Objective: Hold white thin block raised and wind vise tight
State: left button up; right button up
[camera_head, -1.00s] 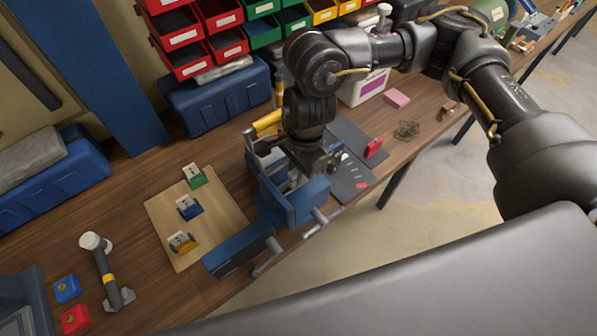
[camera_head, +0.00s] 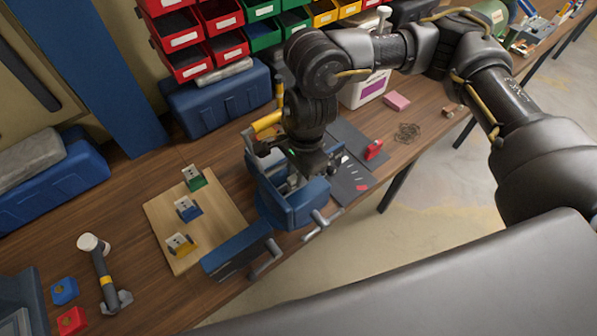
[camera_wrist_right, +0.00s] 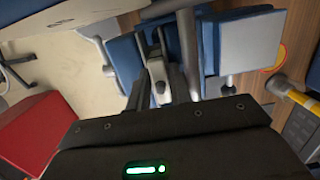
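A blue vise (camera_head: 297,207) stands at the table's front edge with a grey crank handle (camera_head: 322,223). My right gripper (camera_head: 296,180) points down into the space between its jaws. In the right wrist view, the gripper's dark fingers (camera_wrist_right: 165,88) reach toward the blue vise body (camera_wrist_right: 127,57) and its light grey bar. A small pale grey piece (camera_wrist_right: 156,72) shows between the fingers; I cannot tell whether it is the white thin block or part of the vise, or whether the fingers touch it. My left gripper is not in view.
A wooden board (camera_head: 213,212) carries several small coloured holders with white plates. A hammer (camera_head: 103,272), dark mat (camera_head: 350,183) and red block (camera_head: 374,149) lie nearby.

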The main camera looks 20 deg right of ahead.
jog(key=r+p, duration=0.1)
jog(key=r, duration=0.1)
jog(key=r+p, duration=0.1)
jog(key=r, duration=0.1)
jog(key=d+r+p, duration=0.1)
jog(key=r+p, duration=0.1)
jog(key=r, duration=0.1)
jog(key=shift+s, duration=0.1)
jog(key=shift+r, duration=0.45)
